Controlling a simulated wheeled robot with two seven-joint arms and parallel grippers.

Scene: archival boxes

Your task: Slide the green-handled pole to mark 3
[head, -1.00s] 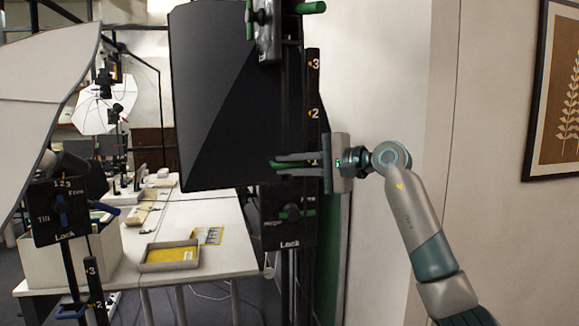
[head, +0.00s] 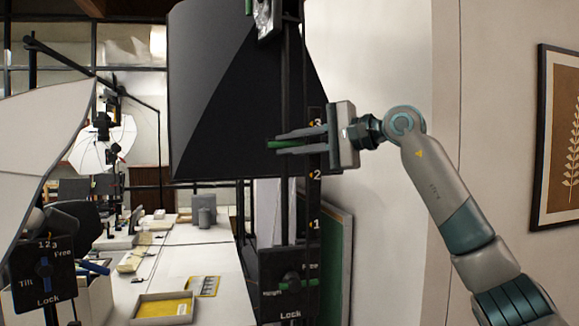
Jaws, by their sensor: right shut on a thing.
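The green-handled pole (head: 284,200) stands upright in front of a large dark softbox. My right gripper (head: 284,144) comes in from the right and is shut on the pole's green handle (head: 276,144), whose end shows between the fingers. A black scale strip (head: 314,200) beside the pole carries yellow marks 3, 2 and 1 from top to bottom. The gripper is level with a spot between marks 2 and 3, a little below mark 3 (head: 317,124). Below is a black lock panel (head: 290,270) with a green lever (head: 290,286). My left gripper is not in view.
The dark softbox (head: 220,90) hangs left of the pole. Another panel with a blue lever (head: 44,270) is at the lower left. A white table (head: 215,255) with a yellow-lined tray (head: 163,308) stands behind. A wall with a framed picture (head: 560,135) is to the right.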

